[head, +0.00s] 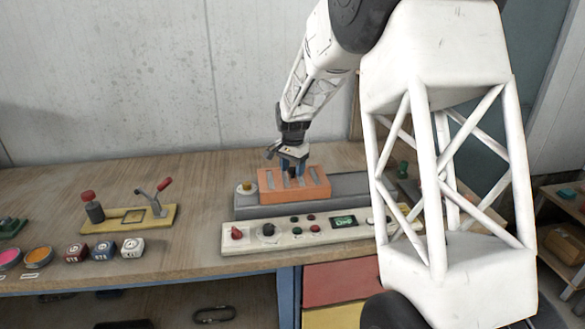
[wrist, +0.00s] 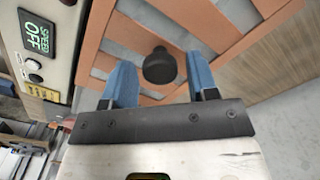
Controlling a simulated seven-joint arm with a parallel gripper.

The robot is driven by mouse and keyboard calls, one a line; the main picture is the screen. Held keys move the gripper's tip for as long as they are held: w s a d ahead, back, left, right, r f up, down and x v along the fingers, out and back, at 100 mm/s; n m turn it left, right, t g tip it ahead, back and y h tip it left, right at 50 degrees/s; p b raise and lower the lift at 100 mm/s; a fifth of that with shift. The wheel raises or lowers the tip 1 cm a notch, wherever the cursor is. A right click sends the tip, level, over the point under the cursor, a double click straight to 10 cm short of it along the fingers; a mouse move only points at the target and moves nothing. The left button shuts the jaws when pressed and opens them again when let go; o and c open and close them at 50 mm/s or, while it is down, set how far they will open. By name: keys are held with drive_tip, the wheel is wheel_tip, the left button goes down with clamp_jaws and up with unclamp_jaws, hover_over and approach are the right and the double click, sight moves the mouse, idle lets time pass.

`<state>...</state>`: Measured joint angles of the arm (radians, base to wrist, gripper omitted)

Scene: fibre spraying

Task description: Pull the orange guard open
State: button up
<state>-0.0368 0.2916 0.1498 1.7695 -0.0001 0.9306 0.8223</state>
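The orange guard (head: 312,187) is a slotted cover on top of a grey machine base (head: 350,187) on the bench. Its orange bars (wrist: 186,22) fill the upper part of the wrist view. A dark round knob (wrist: 160,66) stands on the guard. My gripper (head: 291,170) points down at the guard. In the wrist view, its two blue fingers (wrist: 160,84) are apart, one on each side of the knob, with gaps visible between knob and fingers. My gripper is open and holds nothing.
A control panel (head: 286,235) with a red knob, buttons and a green display lies in front of the base. Free bench lies between plate and base.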

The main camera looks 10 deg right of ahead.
clamp_jaws()
drive_tip(key=d, duration=2.2)
drive_tip(key=shift+o, duration=1)
unclamp_jaws()
drive_tip(key=shift+a, duration=0.1)
drive_tip(key=shift+r, duration=0.15)
wheel_tip(320, 180, up, 8)
drive_tip(key=shift+f, duration=0.2)
